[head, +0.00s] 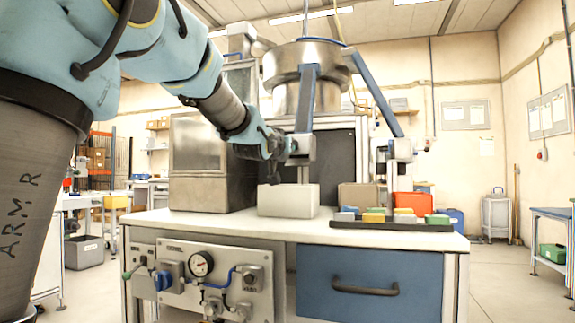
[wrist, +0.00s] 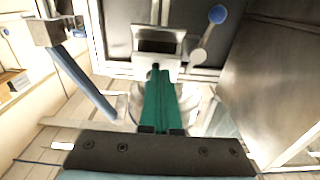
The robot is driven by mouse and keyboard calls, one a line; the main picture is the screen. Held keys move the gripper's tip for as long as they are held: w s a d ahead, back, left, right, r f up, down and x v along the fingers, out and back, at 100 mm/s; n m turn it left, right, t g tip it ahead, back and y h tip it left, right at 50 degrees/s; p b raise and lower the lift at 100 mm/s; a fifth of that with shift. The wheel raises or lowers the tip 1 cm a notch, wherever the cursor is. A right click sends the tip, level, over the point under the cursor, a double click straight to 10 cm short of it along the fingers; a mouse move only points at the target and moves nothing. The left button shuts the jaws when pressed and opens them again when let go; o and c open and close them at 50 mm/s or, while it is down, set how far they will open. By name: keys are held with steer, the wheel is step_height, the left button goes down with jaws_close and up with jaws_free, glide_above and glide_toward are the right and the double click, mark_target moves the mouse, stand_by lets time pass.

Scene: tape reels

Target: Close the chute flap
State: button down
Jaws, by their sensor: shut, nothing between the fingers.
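My gripper (head: 271,172) is above the white worktop in the head view, in front of the dark machine panel. In the wrist view its teal fingers (wrist: 158,72) are together and empty. Their tips show just below a pale metal chute piece (wrist: 158,40) with a dark rectangular opening; I cannot tell whether they touch it. Beside it is a pale lever (wrist: 205,40) with a blue knob. I cannot clearly make out which part is the flap, or its angle. In the head view my arm hides part of this area.
A white box (head: 287,201) stands on the worktop below my gripper. A steel cabinet (head: 198,160) is to the left, and a dark tray (head: 390,223) with several coloured blocks is to the right. A steel bowl (head: 302,75) on blue beams is overhead.

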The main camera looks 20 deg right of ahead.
steer(key=shift+w+d+f+t+h+b, duration=0.95)
steer(key=shift+t+h+b, duration=0.2)
steer(key=shift+b, duration=3.45)
steer(key=shift+d+f, duration=0.1)
steer(key=shift+f, duration=0.2)
